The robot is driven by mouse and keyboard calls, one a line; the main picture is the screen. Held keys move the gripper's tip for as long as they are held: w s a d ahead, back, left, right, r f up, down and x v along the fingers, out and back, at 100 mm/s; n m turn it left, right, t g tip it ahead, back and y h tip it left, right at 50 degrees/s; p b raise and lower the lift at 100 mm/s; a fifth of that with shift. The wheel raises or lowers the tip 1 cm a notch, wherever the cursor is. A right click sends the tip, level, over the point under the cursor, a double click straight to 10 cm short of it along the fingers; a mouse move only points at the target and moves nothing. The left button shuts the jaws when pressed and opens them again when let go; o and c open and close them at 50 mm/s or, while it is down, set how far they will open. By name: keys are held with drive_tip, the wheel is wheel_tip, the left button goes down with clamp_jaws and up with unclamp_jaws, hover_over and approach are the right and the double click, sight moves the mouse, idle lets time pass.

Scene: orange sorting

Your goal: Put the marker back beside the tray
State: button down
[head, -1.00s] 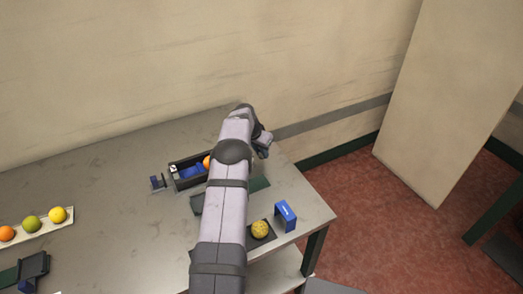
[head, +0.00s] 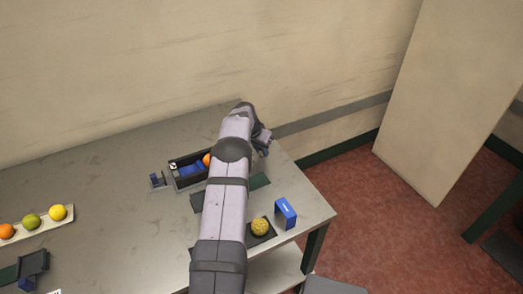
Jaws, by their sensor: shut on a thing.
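My gripper (head: 265,147) is at the far right part of the table, beyond the end of my arm. It is small in view and partly hidden by my wrist. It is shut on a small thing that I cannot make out. A black tray (head: 176,184) with a blue insert and an orange (head: 207,160) lies left of my gripper, partly behind my arm. I cannot tell which thing is the marker. A blue upright piece (head: 285,213) stands at the right table edge, beside a dark tray (head: 270,235) holding a bumpy yellow fruit (head: 260,227).
A white strip (head: 45,229) holds several fruits at the left. A dark green patch (head: 260,182) lies right of my arm. The table (head: 110,170) is clear at middle left.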

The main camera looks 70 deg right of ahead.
drive_tip(key=shift+f+b, duration=0.5)
drive_tip(key=shift+f, duration=0.1)
idle(0.4)
drive_tip(key=c, duration=1.2)
unclamp_jaws()
drive_tip(key=shift+r, duration=0.15)
drive_tip(key=shift+r+p, duration=2.05)
drive_tip(key=shift+r, duration=1.85)
